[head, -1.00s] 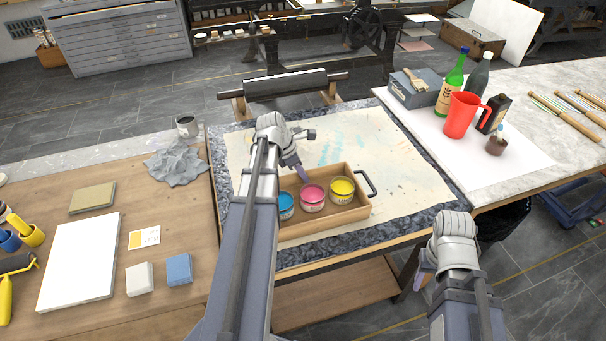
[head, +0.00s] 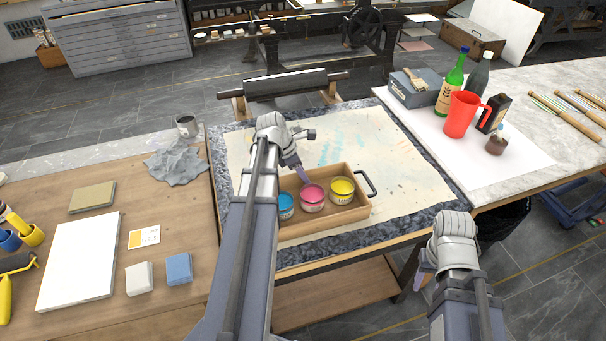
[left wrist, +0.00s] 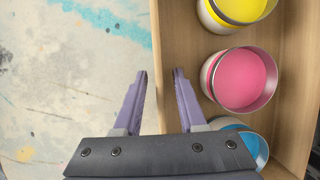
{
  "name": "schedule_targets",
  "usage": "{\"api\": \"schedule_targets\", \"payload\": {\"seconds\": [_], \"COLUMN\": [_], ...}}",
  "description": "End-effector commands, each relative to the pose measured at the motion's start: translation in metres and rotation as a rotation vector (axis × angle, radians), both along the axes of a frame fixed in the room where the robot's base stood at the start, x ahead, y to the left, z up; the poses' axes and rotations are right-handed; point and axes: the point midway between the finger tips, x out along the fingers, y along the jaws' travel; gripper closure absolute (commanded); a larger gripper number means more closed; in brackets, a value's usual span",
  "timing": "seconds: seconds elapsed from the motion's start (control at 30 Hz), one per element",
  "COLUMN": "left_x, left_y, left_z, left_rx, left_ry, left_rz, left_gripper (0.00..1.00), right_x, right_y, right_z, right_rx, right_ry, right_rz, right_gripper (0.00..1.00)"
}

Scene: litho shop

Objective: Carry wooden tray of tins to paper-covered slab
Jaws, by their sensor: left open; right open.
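The wooden tray (head: 345,213) lies on the stained cream sheet over the dark stone-edged slab (head: 420,213) in the middle. It holds a blue tin (head: 286,204), a pink tin (head: 313,197) and a yellow tin (head: 342,189). A dark handle (head: 371,183) shows at its right end; my left arm hides its left end. My left gripper (left wrist: 159,74) is open at the tray's far wall (left wrist: 158,25), one finger on each side of it in the left wrist view. My right gripper (head: 421,279) is apart from the tray, at the right front; its fingers are hardly visible.
A pale slab at the right bears a white sheet (head: 515,165), a red jug (head: 461,114), bottles, a grey box (head: 415,90) and a brown jar (head: 496,145). Its front left part of the sheet is clear. A wooden bench (head: 190,228) with several items stands at the left.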

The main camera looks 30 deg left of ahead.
Motion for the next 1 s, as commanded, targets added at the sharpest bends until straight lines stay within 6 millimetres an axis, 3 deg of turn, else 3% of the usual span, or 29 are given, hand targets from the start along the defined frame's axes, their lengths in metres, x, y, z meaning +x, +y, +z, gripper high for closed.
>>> {"api": "schedule_targets", "payload": {"seconds": [0.27, 0.8, 1.0], "left_x": [-0.005, -0.029, -0.034], "left_y": [0.004, 0.026, 0.030], "left_z": [0.021, 0.101, 0.113], "left_rx": [0.000, -0.001, 0.000], "left_ry": [0.000, 0.001, 0.000], "left_rz": [0.001, 0.002, 0.000], "left_gripper": [0.60, 0.60, 0.60], "right_x": [0.000, 0.000, 0.000], "right_y": [0.000, 0.000, 0.000], "right_z": [0.021, 0.101, 0.113], "right_rx": [0.000, 0.000, 0.000], "right_ry": [0.000, 0.000, 0.000], "right_rz": [0.000, 0.000, 0.000], "right_gripper": [0.50, 0.50, 0.50]}}
